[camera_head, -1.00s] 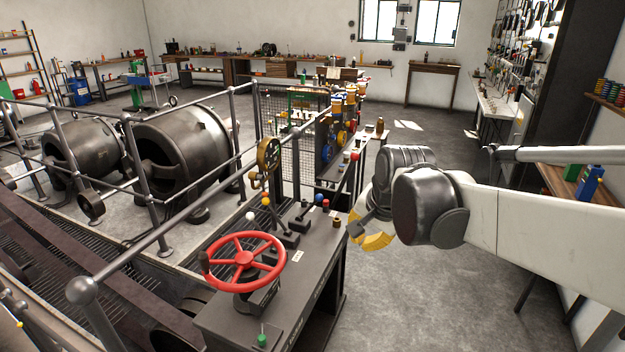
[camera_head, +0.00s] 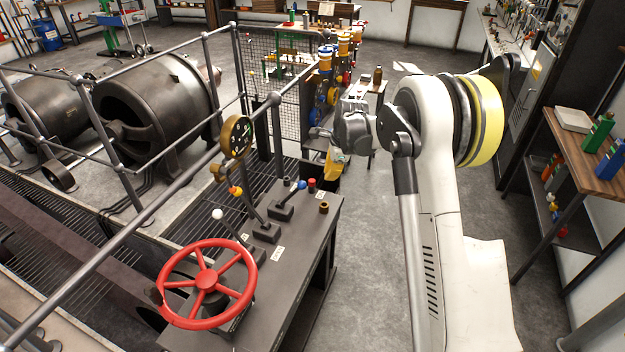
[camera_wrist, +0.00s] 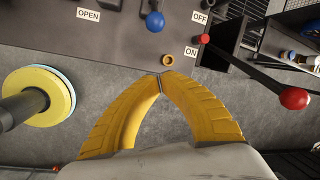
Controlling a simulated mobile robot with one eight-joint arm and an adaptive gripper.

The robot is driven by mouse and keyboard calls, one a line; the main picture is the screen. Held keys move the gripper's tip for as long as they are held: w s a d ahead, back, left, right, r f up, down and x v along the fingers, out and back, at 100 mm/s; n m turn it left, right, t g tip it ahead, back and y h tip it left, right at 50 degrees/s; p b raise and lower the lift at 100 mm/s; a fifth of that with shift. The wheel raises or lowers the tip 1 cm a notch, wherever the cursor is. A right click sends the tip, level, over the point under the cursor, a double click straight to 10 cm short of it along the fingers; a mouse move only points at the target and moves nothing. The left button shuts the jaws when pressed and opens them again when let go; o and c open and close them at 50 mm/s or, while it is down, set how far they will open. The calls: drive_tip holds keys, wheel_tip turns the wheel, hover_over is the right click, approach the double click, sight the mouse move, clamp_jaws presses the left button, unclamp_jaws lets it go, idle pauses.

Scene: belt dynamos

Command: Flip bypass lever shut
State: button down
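The control console (camera_head: 290,255) carries several levers, among them one with a white knob (camera_head: 217,214), one with an orange knob (camera_head: 235,190) and one with a blue knob (camera_head: 302,184). The blue knob also shows at the top of the wrist view (camera_wrist: 155,21), right of an OPEN label (camera_wrist: 88,15). I cannot tell which is the bypass lever. My gripper (camera_wrist: 160,80) has its yellow fingertips together with nothing seen between them. It is apart from the blue knob, beyond the console's far right end in the head view (camera_head: 337,166).
A red handwheel (camera_head: 206,281) stands at the console's near end, a gauge (camera_head: 237,138) beside it further back. A brass ring (camera_wrist: 168,60) lies just above my fingertips in the wrist view. A red ball knob (camera_wrist: 295,98) is at right. Floor right of the console is open.

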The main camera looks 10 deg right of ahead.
drive_tip(key=b+x, duration=0.3)
drive_tip(key=x, duration=0.7)
drive_tip(key=a, duration=0.1)
drive_tip(key=a+r, duration=0.2)
drive_tip(key=shift+a, duration=0.4)
